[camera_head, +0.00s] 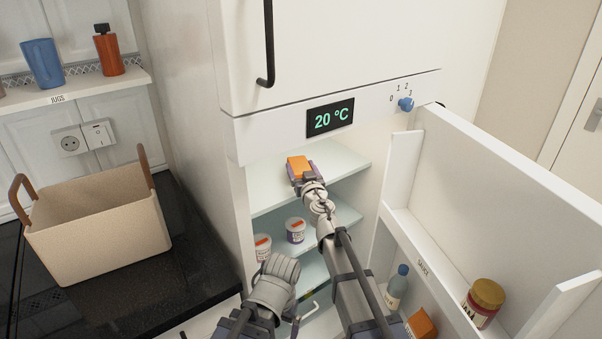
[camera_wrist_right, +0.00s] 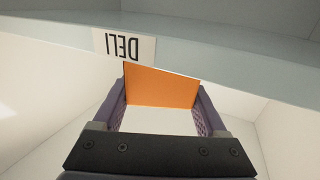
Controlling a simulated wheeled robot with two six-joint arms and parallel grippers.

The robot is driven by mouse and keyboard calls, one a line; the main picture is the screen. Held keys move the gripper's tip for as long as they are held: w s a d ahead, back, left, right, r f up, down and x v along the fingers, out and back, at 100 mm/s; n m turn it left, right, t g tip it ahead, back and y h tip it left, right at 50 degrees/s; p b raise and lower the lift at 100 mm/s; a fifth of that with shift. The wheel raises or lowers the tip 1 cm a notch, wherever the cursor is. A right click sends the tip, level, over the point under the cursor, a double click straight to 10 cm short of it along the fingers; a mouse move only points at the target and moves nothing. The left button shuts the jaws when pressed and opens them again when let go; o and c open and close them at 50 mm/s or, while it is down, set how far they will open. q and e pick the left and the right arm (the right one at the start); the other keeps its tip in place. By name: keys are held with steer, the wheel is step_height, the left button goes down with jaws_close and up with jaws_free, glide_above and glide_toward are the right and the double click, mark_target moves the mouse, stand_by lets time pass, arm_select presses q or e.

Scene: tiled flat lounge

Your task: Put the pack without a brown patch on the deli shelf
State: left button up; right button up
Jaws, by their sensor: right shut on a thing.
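My right gripper (camera_head: 298,176) is shut on an orange pack (camera_head: 299,166) inside the open fridge, at the upper shelf. In the right wrist view the pack (camera_wrist_right: 160,88) sits between both fingers, and its visible face is plain orange with no brown patch. Its other faces are hidden. The deli shelf (camera_head: 345,160) bears a DELI label (camera_wrist_right: 124,45), which looks upside down in the wrist view. I cannot tell whether the pack touches the shelf. My left arm is low in front of the fridge; its gripper fingers do not show.
Two tubs (camera_head: 295,230) (camera_head: 262,247) stand on the shelf below. The open fridge door (camera_head: 500,190) at right holds a jar (camera_head: 483,303), a bottle (camera_head: 397,287) and an orange carton (camera_head: 421,325). A beige basket (camera_head: 100,230) stands on the black counter at left.

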steer(key=shift+f, duration=0.15)
steer(key=o, duration=1.5)
steer(key=shift+r, duration=0.25)
steer(key=shift+s, duration=0.25)
steer(key=v, duration=1.1)
steer(key=shift+s, duration=0.3)
